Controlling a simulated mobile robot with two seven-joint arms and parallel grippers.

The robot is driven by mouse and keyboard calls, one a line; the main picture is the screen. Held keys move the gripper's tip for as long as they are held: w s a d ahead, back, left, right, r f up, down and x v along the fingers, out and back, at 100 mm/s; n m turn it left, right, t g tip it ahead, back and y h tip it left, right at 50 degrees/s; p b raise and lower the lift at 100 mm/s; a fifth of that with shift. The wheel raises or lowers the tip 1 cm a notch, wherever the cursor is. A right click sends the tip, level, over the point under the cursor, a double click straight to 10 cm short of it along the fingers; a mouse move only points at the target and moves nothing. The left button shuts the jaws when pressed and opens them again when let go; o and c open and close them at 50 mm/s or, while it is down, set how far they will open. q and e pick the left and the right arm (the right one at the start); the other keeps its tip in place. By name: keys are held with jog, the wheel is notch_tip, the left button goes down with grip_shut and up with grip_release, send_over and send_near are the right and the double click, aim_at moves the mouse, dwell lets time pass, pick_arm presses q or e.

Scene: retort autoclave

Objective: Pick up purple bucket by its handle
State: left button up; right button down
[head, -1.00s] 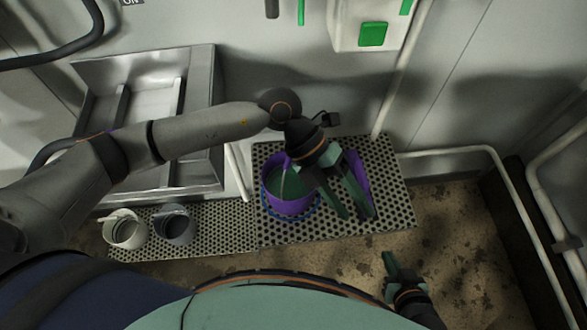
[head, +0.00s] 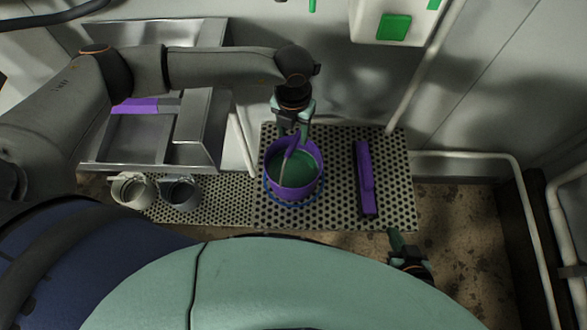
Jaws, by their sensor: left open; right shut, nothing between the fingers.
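The purple bucket (head: 310,187) stands upright on the perforated platform, with green showing inside it. Its handle (head: 291,147) has a purple grip and thin wire and is raised over the bucket's opening. My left gripper (head: 292,128) is open and points down at the back rim, close to the upper end of the grip. Whether its fingers touch or straddle the handle cannot be told. My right gripper (head: 397,242) is shut and empty, low at the right, off the platform's front edge.
A long purple object (head: 366,180) lies on the perforated platform (head: 335,215) right of the bucket. A white bucket (head: 131,190) and a grey bucket (head: 180,193) stand left. A steel sink (head: 205,150) holds a purple item (head: 135,105). Pipes run along the right wall.

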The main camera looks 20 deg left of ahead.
aim_at(294, 142)
pick_arm(q)
jog(key=shift+f, duration=2.7)
grip_shut()
jog(key=shift+w+r, duration=0.15)
jog(key=shift+r, duration=0.05)
